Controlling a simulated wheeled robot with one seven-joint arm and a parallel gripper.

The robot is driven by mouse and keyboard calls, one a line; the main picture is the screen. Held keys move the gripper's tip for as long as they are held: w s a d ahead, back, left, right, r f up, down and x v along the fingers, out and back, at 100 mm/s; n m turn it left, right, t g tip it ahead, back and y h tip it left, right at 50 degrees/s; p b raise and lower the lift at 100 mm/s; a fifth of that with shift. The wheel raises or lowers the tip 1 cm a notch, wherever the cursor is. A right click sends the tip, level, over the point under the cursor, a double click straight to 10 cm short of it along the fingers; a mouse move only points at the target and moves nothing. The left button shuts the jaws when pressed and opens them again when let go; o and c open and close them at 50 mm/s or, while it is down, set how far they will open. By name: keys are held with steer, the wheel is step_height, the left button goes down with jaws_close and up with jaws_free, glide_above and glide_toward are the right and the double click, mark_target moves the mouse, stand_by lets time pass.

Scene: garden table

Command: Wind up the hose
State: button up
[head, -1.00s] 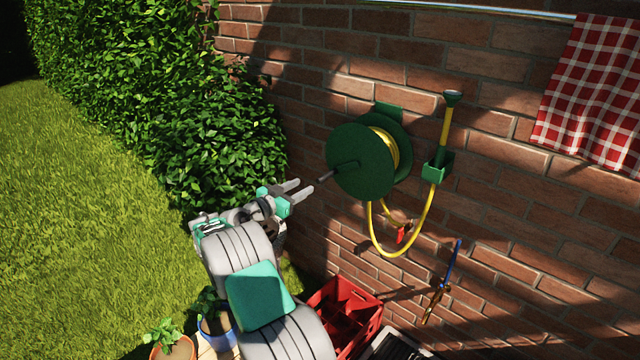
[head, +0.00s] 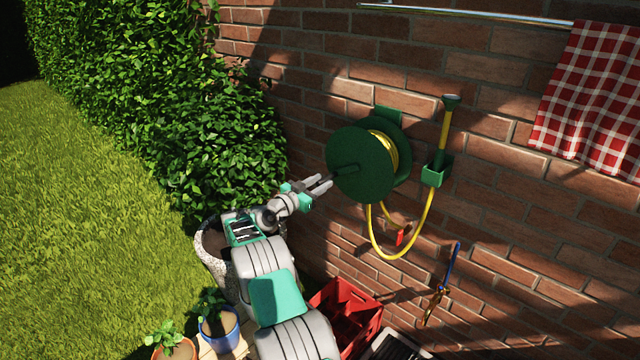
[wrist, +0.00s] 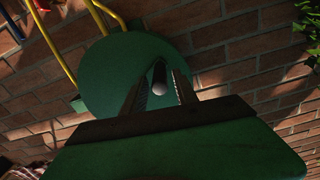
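The green hose reel (head: 356,165) is fixed to the brick wall, with yellow hose (head: 391,150) wound on its drum. A loop of hose hangs below it and runs up to a spray nozzle (head: 451,102) upright in a green holder (head: 437,171). A dark crank handle (head: 345,171) sticks out from the reel's face. My gripper (head: 322,184) is open at the handle's outer end. In the wrist view, the handle's round end (wrist: 160,89) lies between the two spread fingers (wrist: 159,92), with gaps visible on both sides.
A red crate (head: 345,312) stands below the reel. Potted plants (head: 219,322) are at lower left, and a hedge (head: 200,110) is left of the arm. A checked cloth (head: 590,95) hangs from a rail (head: 470,13) at upper right.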

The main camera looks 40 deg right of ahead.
jaws_close()
stand_by(1.1)
